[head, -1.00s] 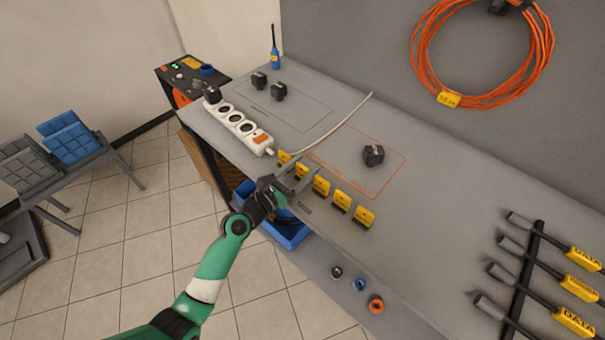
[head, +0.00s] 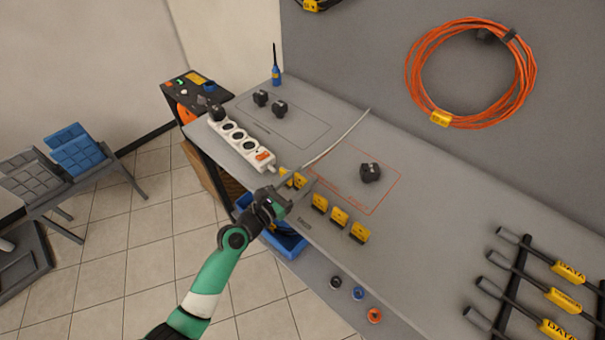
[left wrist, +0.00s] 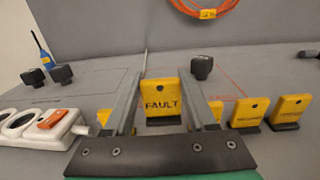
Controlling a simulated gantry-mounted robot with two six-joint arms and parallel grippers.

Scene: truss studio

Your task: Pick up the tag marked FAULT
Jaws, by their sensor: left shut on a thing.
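The yellow FAULT tag (left wrist: 162,99) stands upright in its dark base between the two fingers of my left gripper (left wrist: 163,112) in the left wrist view. Its lettering faces the wrist camera. In the head view the left gripper (head: 291,187) is at the left end of the tag row at the bench's front edge, shut on the FAULT tag (head: 286,176), which is partly hidden there. I cannot tell whether the tag is lifted. A neighbouring tag (left wrist: 215,109) is partly hidden behind the right finger. My right gripper is not in view.
More yellow tags (head: 339,217) continue the row to the right. A white power strip (head: 240,142) lies close on the left. A black plug (head: 370,172) sits in a red outline behind. A blue bin (head: 283,241) is below the bench edge.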

